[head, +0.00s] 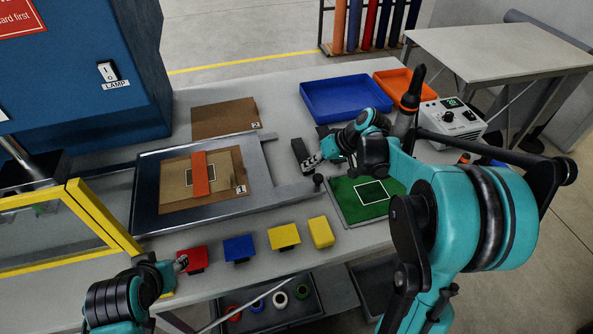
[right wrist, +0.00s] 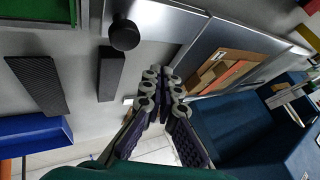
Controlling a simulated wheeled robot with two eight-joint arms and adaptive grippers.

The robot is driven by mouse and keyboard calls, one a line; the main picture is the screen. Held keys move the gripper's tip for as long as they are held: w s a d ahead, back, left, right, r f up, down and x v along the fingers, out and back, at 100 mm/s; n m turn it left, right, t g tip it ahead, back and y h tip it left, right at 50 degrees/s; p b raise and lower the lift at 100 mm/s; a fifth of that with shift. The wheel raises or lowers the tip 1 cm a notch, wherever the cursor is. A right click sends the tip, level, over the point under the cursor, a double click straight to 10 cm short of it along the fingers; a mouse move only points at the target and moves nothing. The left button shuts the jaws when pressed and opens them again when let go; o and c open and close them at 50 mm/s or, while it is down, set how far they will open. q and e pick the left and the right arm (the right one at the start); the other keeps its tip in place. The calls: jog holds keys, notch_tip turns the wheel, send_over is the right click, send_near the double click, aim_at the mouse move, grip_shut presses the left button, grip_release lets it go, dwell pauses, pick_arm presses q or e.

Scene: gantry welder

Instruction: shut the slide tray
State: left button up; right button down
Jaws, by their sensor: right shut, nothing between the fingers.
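The slide tray (head: 147,200) is a grey metal plate, pulled out to the right of the blue machine. On it lies a brown board (head: 225,165) marked 1 with an orange strip (head: 201,174). A bar (head: 283,194) at its right side ends near a black knob (head: 318,180). The knob shows large in the right wrist view (right wrist: 124,33). My right gripper (head: 314,160) is shut and empty, just beyond the knob and beside the tray's right side; its fingertips (right wrist: 165,82) are apart from the knob. My left gripper (head: 182,264) is by the red block; its fingers are too small to judge.
A yellow-framed clear guard (head: 105,218) stands left of the tray. Red (head: 192,258), blue (head: 239,247) and yellow (head: 284,236) blocks line the front edge. A dark block (head: 300,154), a green mat (head: 368,208) and a blue bin (head: 345,98) lie to the right.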

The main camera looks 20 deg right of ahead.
jog(key=b+x, duration=0.3)
jog(key=x, duration=0.6)
jog(key=shift+s, duration=0.1)
jog(key=a, duration=0.3)
jog(key=shift+a+r+b, duration=0.1)
jog(key=shift+a+b, duration=0.15)
jog(key=shift+b, duration=0.1)
jog(key=shift+a, duration=0.3)
jog(key=a+p, duration=0.2)
jog(key=a, duration=4.4)
jog(key=shift+a+r, duration=0.1)
jog(key=shift+a, duration=0.15)
